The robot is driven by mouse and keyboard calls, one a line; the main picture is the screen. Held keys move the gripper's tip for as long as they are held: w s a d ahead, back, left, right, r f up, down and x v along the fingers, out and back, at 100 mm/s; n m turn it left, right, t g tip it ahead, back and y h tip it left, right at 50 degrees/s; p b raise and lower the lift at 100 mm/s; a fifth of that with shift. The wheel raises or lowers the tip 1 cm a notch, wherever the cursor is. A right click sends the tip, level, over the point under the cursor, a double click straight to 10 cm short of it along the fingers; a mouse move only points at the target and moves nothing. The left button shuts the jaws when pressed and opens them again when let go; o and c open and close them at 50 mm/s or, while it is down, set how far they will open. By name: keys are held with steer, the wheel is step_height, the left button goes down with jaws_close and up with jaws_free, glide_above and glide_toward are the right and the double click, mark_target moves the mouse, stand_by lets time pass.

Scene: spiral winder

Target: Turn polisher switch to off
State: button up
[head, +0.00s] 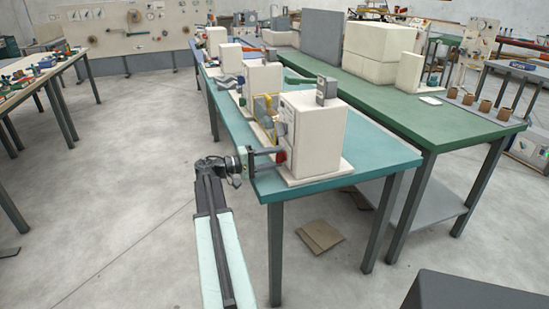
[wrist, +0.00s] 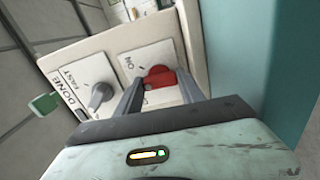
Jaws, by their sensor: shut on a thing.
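The polisher (head: 312,130) is a cream box machine at the near end of the teal bench. In the wrist view its cream front panel (wrist: 105,45) carries a red switch knob (wrist: 160,78) on a white plate with a partly hidden label. My gripper (wrist: 158,88) is shut on the red knob, with one finger on each side of it. The knob's lower part is hidden behind the fingers.
A grey pointer knob (wrist: 100,95) marked FAST is left of the red knob, and a green tab (wrist: 42,105) sticks out beyond it. Other machines (head: 262,85) stand farther along the teal bench (head: 375,155). Open floor (head: 120,190) lies to the left.

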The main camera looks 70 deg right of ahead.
steer(key=n, duration=0.4)
steer(key=shift+n, duration=2.2)
steer(key=o, duration=1.4)
steer(key=shift+c, duration=0.2)
steer(key=v, duration=0.8)
steer(key=shift+s, duration=0.1)
